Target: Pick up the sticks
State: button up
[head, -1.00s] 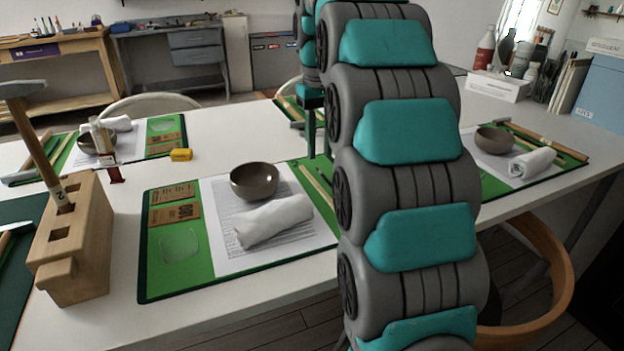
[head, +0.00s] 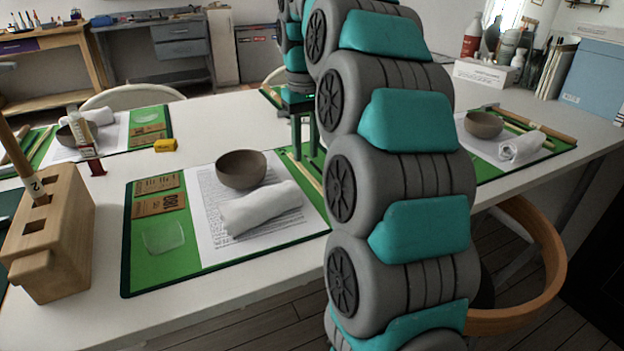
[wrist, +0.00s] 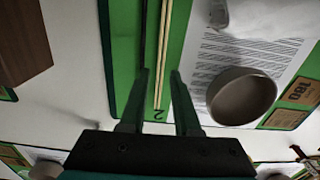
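The pale thin sticks (wrist: 163,60) lie side by side on the green strip of the middle mat (wrist: 182,20), by a dark "2" mark. In the head view the sticks (head: 309,175) show beside the white sheet, partly hidden by my arm. A thin dark stick or tool (wrist: 143,40) lies parallel to them on the left in the wrist view. My gripper (wrist: 161,74) is open, with its fingers on either side of the pale sticks in the picture. In the head view my gripper (head: 304,150) points down over the mat's far right part. Contact cannot be told.
A grey-brown bowl (head: 241,169) and a rolled white cloth (head: 261,208) sit close by on the mat's sheet. A wooden block (head: 50,235) stands at the left, and a yellow box (head: 165,145) behind. Bare white table (head: 215,125) lies behind the bowl.

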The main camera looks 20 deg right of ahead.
aim_at(305, 171)
jog(key=shift+a+f, duration=0.1)
jog(key=shift+f, duration=1.65)
jog(key=shift+c, duration=0.3)
grip_shut()
